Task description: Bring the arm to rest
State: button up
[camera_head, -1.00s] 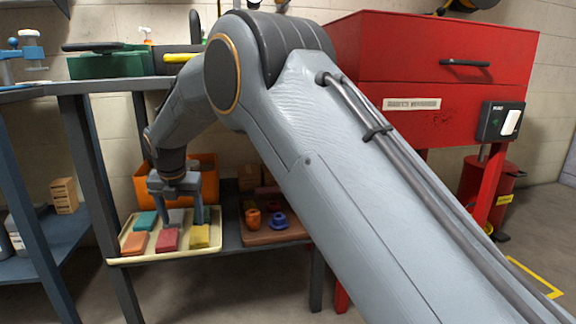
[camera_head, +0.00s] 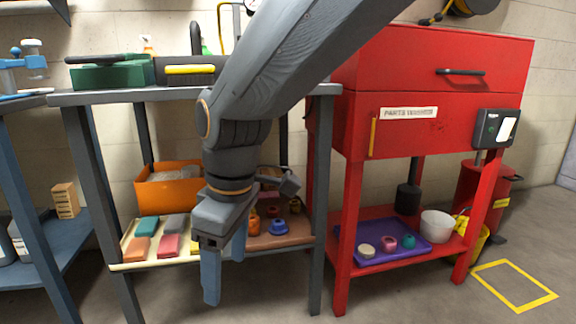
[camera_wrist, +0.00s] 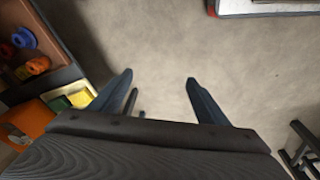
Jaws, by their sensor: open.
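My gripper (camera_head: 211,285) points down in the head view, in front of the lower shelf of the grey bench. It hides part of the cream tray (camera_head: 127,266) and the brown tray's left side. In the wrist view my gripper (camera_wrist: 160,85) has its two blue fingers wide apart, with only bare floor between them. Nothing is held.
The cream tray holds several coloured blocks, with an orange bin (camera_head: 150,195) behind. The brown tray (camera_head: 290,238) holds small orange and blue parts. A red cabinet (camera_head: 440,90) stands right, with a purple tray (camera_head: 402,255) on its lower shelf. Floor in front is clear.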

jog(key=s+d+f+m+p, duration=0.2)
jog(key=s+d+m, duration=0.7)
jog(key=s, duration=0.4)
jog(key=d+r+m+p, duration=0.2)
jog(key=d+r+p, duration=0.4)
jog(key=r+p, duration=0.3)
jog(key=d+r+m+h+p, duration=0.1)
jog(key=d+r+p, duration=0.6)
jog(key=p, duration=0.8)
jog(key=d+r+m+p, duration=0.3)
jog(key=d+r+p, duration=0.4)
jog(key=r+p, duration=0.5)
jog(key=shift+d+r+g+h+p, duration=0.25)
jog(key=shift+r+g+h+p, duration=0.05)
jog(key=shift+r+g+p, duration=0.15)
jog(key=shift+w, duration=0.1)
